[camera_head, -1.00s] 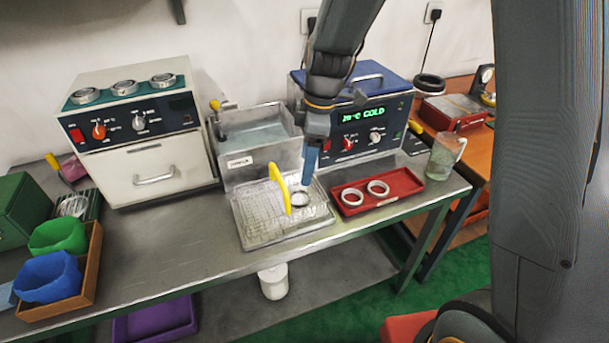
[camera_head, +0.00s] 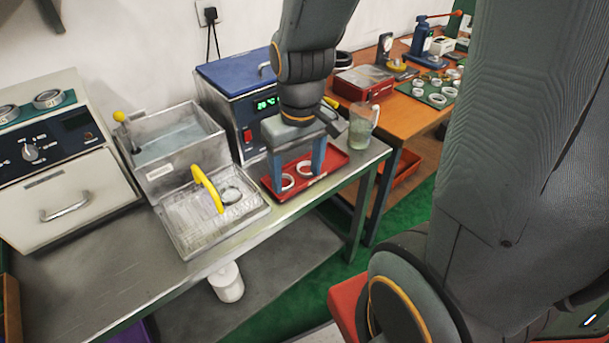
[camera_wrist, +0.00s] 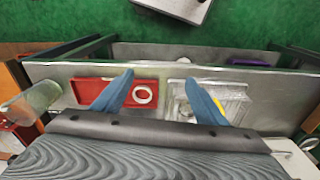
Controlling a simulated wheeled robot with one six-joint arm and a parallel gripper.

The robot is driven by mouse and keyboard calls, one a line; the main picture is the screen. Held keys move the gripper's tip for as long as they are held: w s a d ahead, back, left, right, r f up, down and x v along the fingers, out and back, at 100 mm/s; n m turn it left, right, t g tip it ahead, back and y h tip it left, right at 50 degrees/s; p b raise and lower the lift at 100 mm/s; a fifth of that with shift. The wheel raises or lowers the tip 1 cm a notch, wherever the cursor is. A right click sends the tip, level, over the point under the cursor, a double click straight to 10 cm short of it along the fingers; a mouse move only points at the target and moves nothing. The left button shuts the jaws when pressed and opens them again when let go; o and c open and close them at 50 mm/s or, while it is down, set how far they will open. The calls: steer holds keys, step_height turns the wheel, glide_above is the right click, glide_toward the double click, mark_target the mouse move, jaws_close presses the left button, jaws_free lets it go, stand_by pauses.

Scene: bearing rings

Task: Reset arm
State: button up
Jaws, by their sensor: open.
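My gripper (camera_head: 299,168) is open, its two blue fingers spread and pointing down, in front of the blue-topped box in the head view. The height of the fingers above the tray is hard to tell.
A wire drain tray (camera_head: 190,232) with a yellow handle and one ring (camera_head: 231,195) stands left of the red tray. Behind are a metal basin (camera_head: 175,150) and the blue-topped box (camera_head: 235,75). A glass jug (camera_head: 361,128) stands close on the right.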

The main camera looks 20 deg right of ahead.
steer(key=shift+s+d+f+m, duration=0.1)
steer(key=shift+s+d+m, duration=0.2)
steer(key=shift+s+m, duration=0.2)
steer(key=shift+s+d+m, duration=0.25)
steer(key=shift+s+m, duration=0.2)
steer(key=shift+m, duration=0.05)
stand_by(0.5)
